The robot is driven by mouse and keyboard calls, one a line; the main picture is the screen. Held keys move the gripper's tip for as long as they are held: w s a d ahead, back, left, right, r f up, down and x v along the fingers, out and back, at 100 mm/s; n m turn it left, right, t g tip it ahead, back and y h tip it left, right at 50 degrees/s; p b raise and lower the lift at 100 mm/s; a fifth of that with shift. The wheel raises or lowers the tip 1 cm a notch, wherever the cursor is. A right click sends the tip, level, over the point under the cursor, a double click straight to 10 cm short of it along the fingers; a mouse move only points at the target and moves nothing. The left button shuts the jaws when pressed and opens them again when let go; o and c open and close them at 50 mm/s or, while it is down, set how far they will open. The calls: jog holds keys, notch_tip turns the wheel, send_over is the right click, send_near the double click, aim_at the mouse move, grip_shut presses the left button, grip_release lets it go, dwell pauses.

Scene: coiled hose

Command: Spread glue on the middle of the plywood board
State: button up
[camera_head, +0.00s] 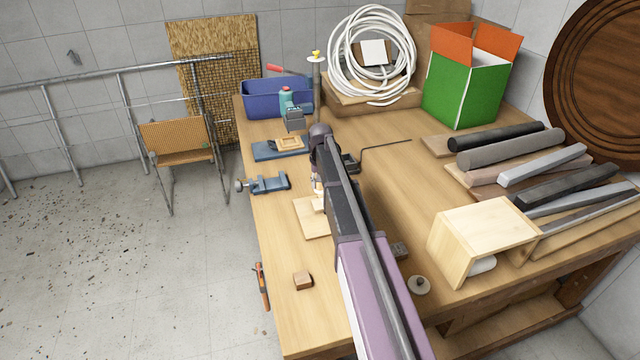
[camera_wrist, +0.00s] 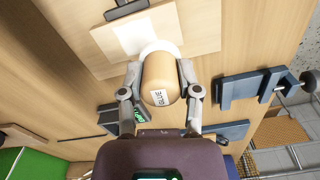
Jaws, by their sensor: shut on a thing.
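The plywood board (camera_head: 309,226) lies flat on the workbench, partly hidden behind my arm in the head view. In the wrist view the board (camera_wrist: 198,28) shows a paler square patch (camera_wrist: 133,36) near its middle. My gripper (camera_wrist: 160,76) is shut on a tan bottle (camera_wrist: 161,68) labelled GLUE, with one finger on each side. The bottle's far end is over the board beside the pale patch, with a white round part there. I cannot tell whether it touches the board. In the head view my arm hides most of the gripper and bottle.
A blue clamp (camera_head: 268,184) sits at the bench's left edge. A small wood block (camera_head: 303,281) and an orange-handled tool (camera_head: 262,286) lie nearer. A blue bin (camera_head: 262,98), white hose coil (camera_head: 346,62) and green box (camera_head: 462,88) stand behind. A wooden box (camera_head: 464,254) is right.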

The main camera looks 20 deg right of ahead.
jog(key=shift+r+p, duration=1.15)
jog(key=shift+r, duration=0.2)
jog(key=shift+f, duration=0.1)
